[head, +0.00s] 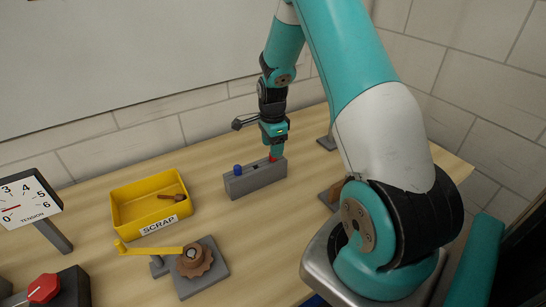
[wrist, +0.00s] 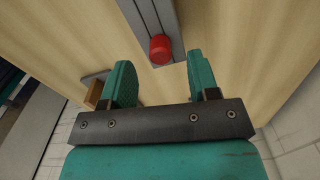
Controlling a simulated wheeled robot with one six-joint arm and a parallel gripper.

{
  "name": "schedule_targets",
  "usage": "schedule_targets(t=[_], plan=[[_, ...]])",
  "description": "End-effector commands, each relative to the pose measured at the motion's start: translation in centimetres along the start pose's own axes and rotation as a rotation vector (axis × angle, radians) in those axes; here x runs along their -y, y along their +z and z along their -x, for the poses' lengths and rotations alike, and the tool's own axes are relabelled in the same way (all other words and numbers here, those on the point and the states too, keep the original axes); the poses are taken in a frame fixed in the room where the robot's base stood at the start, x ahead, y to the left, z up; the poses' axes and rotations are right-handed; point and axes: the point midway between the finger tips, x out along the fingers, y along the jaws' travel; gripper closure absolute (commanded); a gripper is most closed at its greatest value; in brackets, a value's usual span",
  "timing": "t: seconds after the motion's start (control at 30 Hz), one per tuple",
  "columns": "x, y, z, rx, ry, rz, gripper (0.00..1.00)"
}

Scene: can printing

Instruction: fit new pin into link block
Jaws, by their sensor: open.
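The grey link block (head: 256,181) stands on the wooden table in the middle of the head view. A blue-topped pin (head: 238,170) stands up at its left end. A red pin (head: 273,159) is at its right end, just below my gripper (head: 275,150). In the wrist view the red pin (wrist: 159,48) shows at the near end of the block (wrist: 158,14), between and slightly beyond the two teal fingers. My gripper (wrist: 160,62) is open, with visible gaps on both sides of the red pin. How deep the red pin sits is hidden.
A yellow scrap tray (head: 121,206) holding a brown piece (head: 173,196) stands left of the block. In front is a brown toothed wheel (head: 195,259) with a yellow handle. A tension gauge (head: 26,203) and red knob (head: 43,288) are at far left. A brown-and-grey stand (head: 331,195) is to the right.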

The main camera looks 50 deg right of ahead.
Motion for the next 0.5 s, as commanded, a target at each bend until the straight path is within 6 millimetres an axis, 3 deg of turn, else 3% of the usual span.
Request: schedule_targets(t=[0.23,0.5], plan=[[0.0,-0.1,-3.1,0.0,0.003,0.0,0.45],[0.0,-0.1,-3.8,0.0,0.001,0.0,0.45]])
